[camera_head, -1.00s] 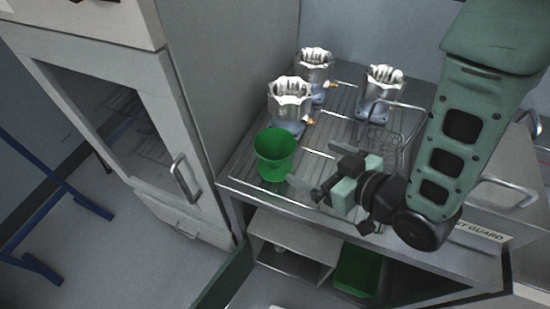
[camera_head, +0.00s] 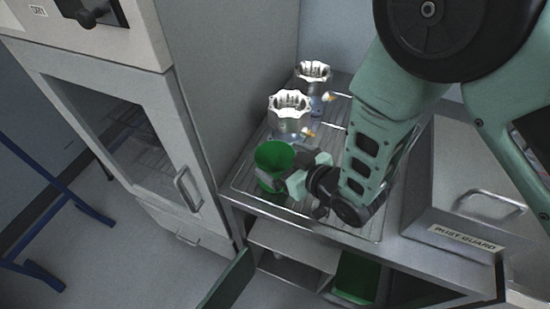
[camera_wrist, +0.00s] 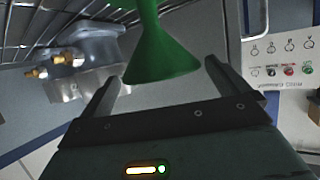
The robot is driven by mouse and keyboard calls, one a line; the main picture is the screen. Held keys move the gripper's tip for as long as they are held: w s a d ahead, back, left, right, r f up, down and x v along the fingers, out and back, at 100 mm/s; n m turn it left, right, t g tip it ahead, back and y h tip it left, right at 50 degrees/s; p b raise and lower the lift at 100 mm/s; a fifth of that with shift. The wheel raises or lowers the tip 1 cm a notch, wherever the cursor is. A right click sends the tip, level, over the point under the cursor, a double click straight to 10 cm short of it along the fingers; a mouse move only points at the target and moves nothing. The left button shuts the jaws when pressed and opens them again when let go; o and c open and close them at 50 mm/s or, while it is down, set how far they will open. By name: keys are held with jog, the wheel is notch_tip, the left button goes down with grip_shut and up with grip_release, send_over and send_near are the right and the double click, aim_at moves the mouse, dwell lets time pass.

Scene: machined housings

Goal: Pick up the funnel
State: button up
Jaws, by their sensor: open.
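The green funnel (camera_head: 273,152) stands on the wire rack near its left front edge in the head view, wide mouth up. In the wrist view the funnel (camera_wrist: 162,52) shows as a flared cone with a narrower neck, lying between my two fingers. My gripper (camera_head: 274,178) is open at the funnel's lower right side. In the wrist view my gripper (camera_wrist: 162,70) has one finger on each side of the cone, with gaps visible. The funnel's lower part is partly hidden by the gripper in the head view.
Two machined housings, a nearer one (camera_head: 290,108) and a farther one (camera_head: 313,75), stand behind the funnel. A tall grey cabinet (camera_head: 195,60) stands close on the left. A green bin (camera_head: 355,275) sits below.

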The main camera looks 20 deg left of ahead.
aim_at(274, 158)
jog(key=shift+p+x, duration=0.4)
jog(key=shift+x, duration=1.05)
jog(key=c, duration=0.7)
jog(key=shift+r, duration=0.1)
